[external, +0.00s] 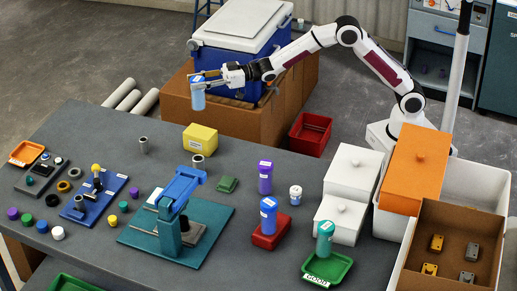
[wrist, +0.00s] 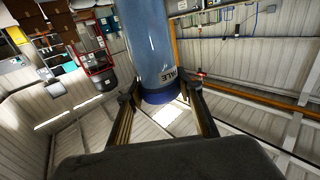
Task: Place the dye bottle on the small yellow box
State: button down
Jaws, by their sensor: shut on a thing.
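The light blue dye bottle (external: 198,99) is held in my gripper (external: 198,79), which is shut on it. It hangs roughly upright in the air near the back edge of the table. In the wrist view the bottle (wrist: 152,45) sits between the two fingers (wrist: 160,105), with part of dark lettering showing on it. The small yellow box (external: 200,139) stands on the table, lower in the picture than the bottle and apart from it. Its top looks bare.
A short grey cylinder (external: 197,162) stands close in front of the yellow box, and another (external: 144,145) to its left. A blue press (external: 180,190) stands nearer the camera. A purple bottle (external: 265,178) and a green block (external: 228,184) are to the right. A blue cooler (external: 235,45) is behind.

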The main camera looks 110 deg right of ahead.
aim_at(198, 106)
jog(key=shift+d+f, duration=0.15)
jog(key=shift+f, duration=0.15)
jog(key=shift+f, duration=3.15)
jog(key=shift+f, duration=1.85)
jog(key=shift+f, duration=0.15)
jog(key=c, duration=1.4)
grip_release()
